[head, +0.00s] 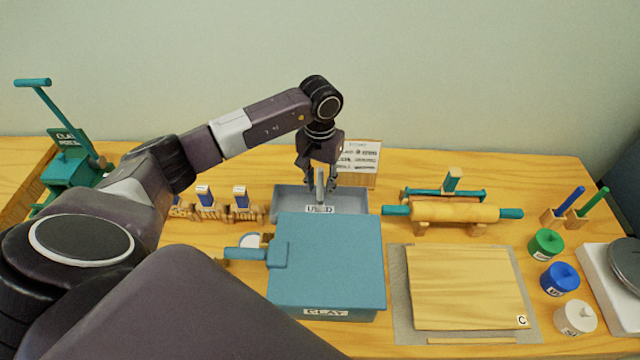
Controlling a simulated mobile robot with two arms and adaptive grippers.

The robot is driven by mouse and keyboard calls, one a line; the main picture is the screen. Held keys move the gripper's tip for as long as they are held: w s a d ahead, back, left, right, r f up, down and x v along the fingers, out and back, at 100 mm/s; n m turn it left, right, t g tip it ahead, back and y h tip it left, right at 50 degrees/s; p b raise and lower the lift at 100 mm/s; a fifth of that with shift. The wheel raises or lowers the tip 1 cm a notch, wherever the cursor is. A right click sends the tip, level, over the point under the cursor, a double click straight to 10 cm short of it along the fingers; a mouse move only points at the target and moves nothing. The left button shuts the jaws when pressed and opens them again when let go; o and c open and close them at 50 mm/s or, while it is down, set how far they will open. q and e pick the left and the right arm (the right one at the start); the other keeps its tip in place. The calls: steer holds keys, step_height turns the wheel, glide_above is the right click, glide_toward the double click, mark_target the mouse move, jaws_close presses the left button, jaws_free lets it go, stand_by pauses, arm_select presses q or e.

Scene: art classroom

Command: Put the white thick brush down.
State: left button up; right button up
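My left gripper (320,184) points down over the grey tray labelled USED (356,202). Its two fingers look spread, one to each side of a slim whitish upright piece, with small gaps between. That piece, seemingly the white thick brush (320,188), ends low near the tray's front wall. Whether its lower end touches the tray floor is hidden by the wall and the blue CLAY box. My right gripper is out of view.
The blue CLAY box (335,262) stands right in front of the tray. Wooden stands with brushes (207,203) are to its left, a rolling pin (455,212) and wooden board (467,287) to its right. A small sign (360,158) stands behind it.

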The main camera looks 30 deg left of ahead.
arm_select(q)
steer(key=shift+r, duration=0.1)
steer(key=shift+r+p, duration=0.2)
steer(key=shift+p, duration=0.1)
step_height(320, 180, up, 10)
steer(key=b, duration=0.3)
steer(key=shift+r+b, duration=0.25)
steer(key=shift+b, duration=0.15)
steer(key=shift+r, duration=0.65)
